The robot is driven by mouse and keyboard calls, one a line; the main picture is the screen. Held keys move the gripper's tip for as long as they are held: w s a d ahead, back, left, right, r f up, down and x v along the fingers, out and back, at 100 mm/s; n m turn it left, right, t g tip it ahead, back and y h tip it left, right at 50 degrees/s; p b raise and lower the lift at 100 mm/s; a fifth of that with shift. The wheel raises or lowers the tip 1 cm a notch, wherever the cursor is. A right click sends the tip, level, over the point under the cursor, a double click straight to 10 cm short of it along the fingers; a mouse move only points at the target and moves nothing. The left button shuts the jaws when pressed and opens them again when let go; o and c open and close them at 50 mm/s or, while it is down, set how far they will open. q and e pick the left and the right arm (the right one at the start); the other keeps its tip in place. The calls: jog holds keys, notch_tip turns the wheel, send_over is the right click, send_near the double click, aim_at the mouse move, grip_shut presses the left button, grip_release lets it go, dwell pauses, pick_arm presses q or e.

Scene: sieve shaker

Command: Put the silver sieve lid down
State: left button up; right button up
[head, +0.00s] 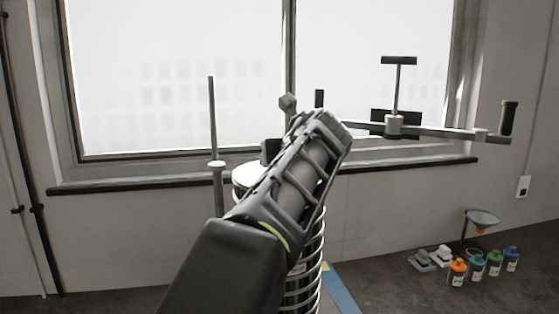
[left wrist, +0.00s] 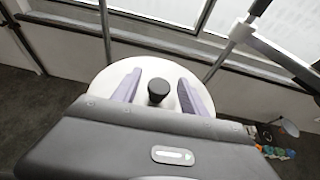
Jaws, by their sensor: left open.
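The silver sieve lid (head: 243,174) is a pale round disc that appears to sit on top of the sieve stack (head: 312,250), mostly behind my left arm. In the left wrist view the lid (left wrist: 110,78) has a black knob (left wrist: 158,90) at its middle. My left gripper (left wrist: 160,92) is open, with its two purple fingers on either side of the knob and visible gaps to it. In the head view my arm hides the fingers. Whether the fingertips touch the lid cannot be told. My right gripper is not in view.
An upright rod (head: 212,125) stands left of the stack. A clamp bar (head: 440,131) with a T-handle (head: 398,75) reaches out at the right. Several bottles (head: 477,266), grey weights (head: 433,258) and a funnel (head: 483,217) stand at the lower right.

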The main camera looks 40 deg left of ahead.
pick_arm(q)
jog(key=b+v, duration=0.2)
jog(key=v, duration=0.9)
jog(key=shift+b, duration=0.35)
jog(key=shift+s+d, duration=0.1)
